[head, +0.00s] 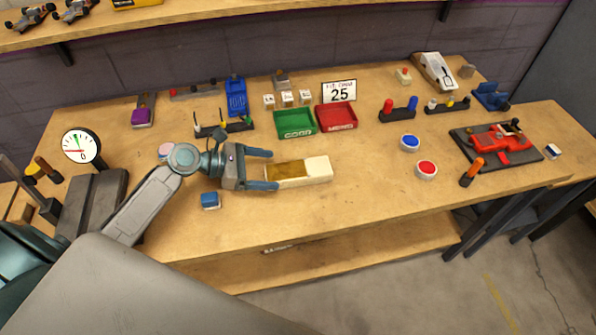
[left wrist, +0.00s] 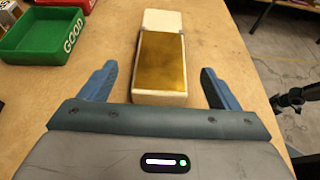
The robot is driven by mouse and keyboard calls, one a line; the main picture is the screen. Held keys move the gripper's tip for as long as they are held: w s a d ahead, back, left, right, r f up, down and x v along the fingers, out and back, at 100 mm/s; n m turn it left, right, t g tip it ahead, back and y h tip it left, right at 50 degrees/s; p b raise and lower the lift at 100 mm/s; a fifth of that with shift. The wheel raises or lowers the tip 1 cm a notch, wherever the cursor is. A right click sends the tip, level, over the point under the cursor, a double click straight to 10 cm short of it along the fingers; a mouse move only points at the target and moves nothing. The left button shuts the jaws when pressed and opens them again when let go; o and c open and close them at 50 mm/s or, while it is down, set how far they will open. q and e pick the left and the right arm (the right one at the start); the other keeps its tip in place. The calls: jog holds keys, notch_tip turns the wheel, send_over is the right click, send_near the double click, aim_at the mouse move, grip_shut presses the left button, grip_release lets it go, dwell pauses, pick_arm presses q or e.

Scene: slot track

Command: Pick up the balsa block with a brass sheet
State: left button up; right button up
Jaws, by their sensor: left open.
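The balsa block (head: 318,169) is a long pale block lying flat on the workbench, with a brass sheet (head: 284,172) on its top at the end near my gripper. My left gripper (head: 270,170) is open, with its blue-grey fingers on either side of the block's near end. In the left wrist view the brass sheet (left wrist: 161,62) faces up and the bare pale end of the block (left wrist: 163,21) points away. The open left gripper (left wrist: 158,82) shows a gap between each finger and the block. My right gripper is not in view.
A green tray (head: 295,123) and a red tray (head: 336,117) stand behind the block. A small blue block (head: 209,200) lies below my left gripper. A blue button (head: 410,143) and a red button (head: 426,169) are to the right. Bench space around the block is clear.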

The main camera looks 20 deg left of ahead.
aim_at(286, 171)
pick_arm(q)
jog(key=shift+p+x, duration=0.7)
jog(key=shift+x, duration=2.2)
jog(key=shift+r, duration=0.1)
jog(key=c, duration=1.1)
